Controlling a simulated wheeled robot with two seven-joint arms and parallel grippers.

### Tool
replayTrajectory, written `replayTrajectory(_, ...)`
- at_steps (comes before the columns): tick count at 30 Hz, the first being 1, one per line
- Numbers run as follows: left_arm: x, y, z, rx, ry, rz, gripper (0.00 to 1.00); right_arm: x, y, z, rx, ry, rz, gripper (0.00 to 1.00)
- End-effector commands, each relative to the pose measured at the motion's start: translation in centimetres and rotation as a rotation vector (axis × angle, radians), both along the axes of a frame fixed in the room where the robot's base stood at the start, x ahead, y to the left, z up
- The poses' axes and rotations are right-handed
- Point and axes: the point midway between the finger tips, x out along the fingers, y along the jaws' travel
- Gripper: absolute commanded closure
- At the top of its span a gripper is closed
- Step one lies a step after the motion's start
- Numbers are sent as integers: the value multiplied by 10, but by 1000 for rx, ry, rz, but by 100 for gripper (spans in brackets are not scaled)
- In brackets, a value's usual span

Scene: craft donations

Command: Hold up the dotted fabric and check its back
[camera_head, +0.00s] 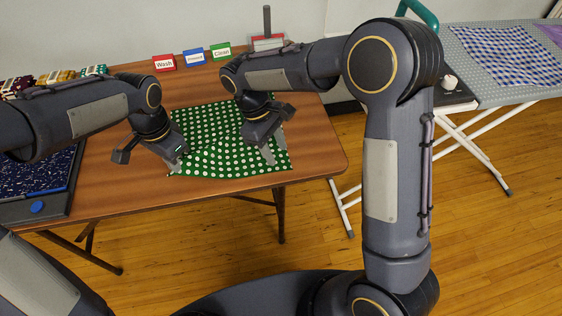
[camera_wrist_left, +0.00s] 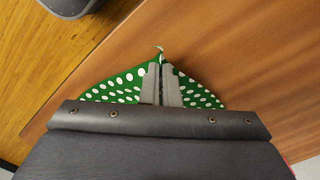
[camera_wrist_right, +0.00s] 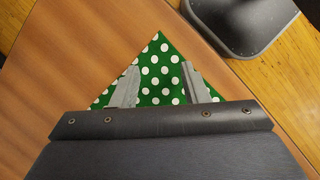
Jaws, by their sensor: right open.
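The green fabric with white dots (camera_head: 215,130) lies spread on the wooden table, dotted side up. My left gripper (camera_head: 178,168) is at its front left corner. In the left wrist view its fingers (camera_wrist_left: 161,85) are close together with a small fold of the dotted fabric (camera_wrist_left: 118,88) pinched between them. My right gripper (camera_head: 272,158) is over the front right corner, fingers apart. In the right wrist view the open fingers (camera_wrist_right: 158,85) stand either side of the dotted fabric's corner (camera_wrist_right: 158,60). The fabric's underside is hidden.
Signs reading Wash (camera_head: 164,63), a blue one (camera_head: 194,57) and Clean (camera_head: 220,51) stand along the table's back edge. Folded fabric stacks (camera_head: 55,77) are at back left. A dark blue cloth (camera_head: 38,165) lies on a board at left. An ironing board (camera_head: 475,45) stands at right.

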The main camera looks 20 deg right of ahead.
Motion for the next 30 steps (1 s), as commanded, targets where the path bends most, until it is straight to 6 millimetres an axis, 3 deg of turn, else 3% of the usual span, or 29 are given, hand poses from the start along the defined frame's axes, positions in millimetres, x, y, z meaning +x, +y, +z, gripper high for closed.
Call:
replayTrajectory(7,0,0,0,0,0,0,100,-5,-5,-17,1,1,0,59)
replayTrajectory(23,0,0,0,0,0,0,100,-5,-6,-21,0,0,0,59)
replayTrajectory(30,0,0,0,0,0,0,100,-5,-6,-21,0,1,0,75)
